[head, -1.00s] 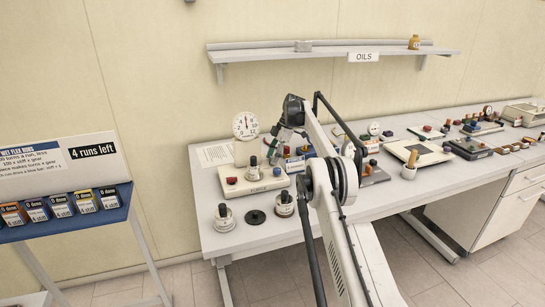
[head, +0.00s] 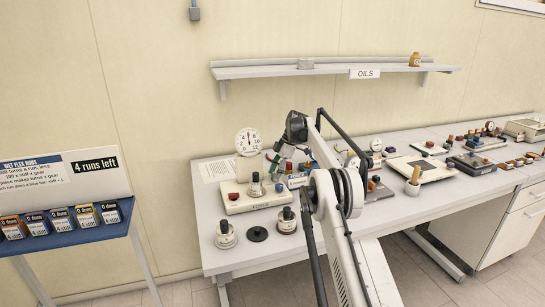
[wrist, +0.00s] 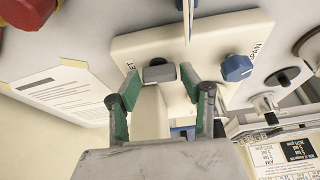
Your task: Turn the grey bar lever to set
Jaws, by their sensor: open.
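The grey bar lever (wrist: 159,72) sits on the face of a cream box (wrist: 205,42), beside a partly hidden label that reads "ET". My gripper (wrist: 158,80) is open, with its green-padded fingers on either side of the lever; I cannot tell whether they touch it. In the head view my gripper (head: 274,163) is over the bench, just right of the round dial (head: 248,142). The lever is hidden or too small to make out there.
A blue knob (wrist: 236,67) is right of the lever on the same box. A thin upright part stands close above the right finger. A red knob (wrist: 14,38) is at the upper left. A printed sheet (wrist: 60,92) lies nearby. Weights (head: 225,235) stand at the bench front.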

